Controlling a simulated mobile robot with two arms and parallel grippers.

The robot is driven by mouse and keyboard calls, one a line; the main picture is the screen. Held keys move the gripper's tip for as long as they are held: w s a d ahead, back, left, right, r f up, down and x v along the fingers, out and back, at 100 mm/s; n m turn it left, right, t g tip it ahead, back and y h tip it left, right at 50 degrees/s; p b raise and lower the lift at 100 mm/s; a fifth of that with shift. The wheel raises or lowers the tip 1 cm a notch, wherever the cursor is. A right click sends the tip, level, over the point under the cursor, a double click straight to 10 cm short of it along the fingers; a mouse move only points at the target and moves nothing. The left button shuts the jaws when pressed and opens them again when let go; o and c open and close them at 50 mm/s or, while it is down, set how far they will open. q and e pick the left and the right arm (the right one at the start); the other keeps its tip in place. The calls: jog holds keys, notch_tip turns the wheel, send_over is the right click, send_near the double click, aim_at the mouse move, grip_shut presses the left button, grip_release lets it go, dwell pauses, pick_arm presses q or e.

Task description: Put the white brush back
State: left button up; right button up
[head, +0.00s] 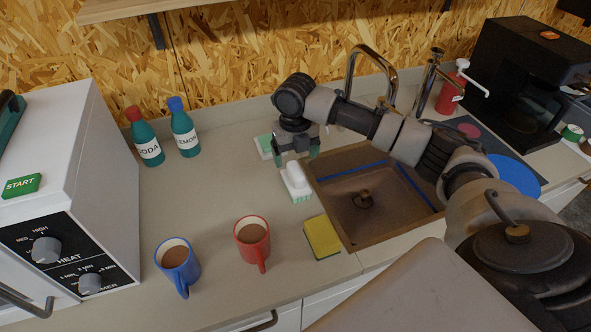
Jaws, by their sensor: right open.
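The white brush (296,181) lies on the counter just left of the sink (345,222), its pale bristles against the counter. My right gripper (297,157) points down above the brush's far end with its fingers spread. The fingers seem to be around or just above that end; I cannot tell whether they touch it. A small white and green item (265,144) lies on the counter behind the gripper, partly hidden by it. My left gripper is out of view.
A yellow sponge (322,237) lies at the sink's front left corner. A red mug (252,241) and a blue mug (177,264) stand in front. Two bottles (185,132) stand at the back left. A faucet (372,62) rises behind my right arm. The counter left of the brush is clear.

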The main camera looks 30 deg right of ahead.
notch_tip(320, 180, up, 5)
dwell(0.8)
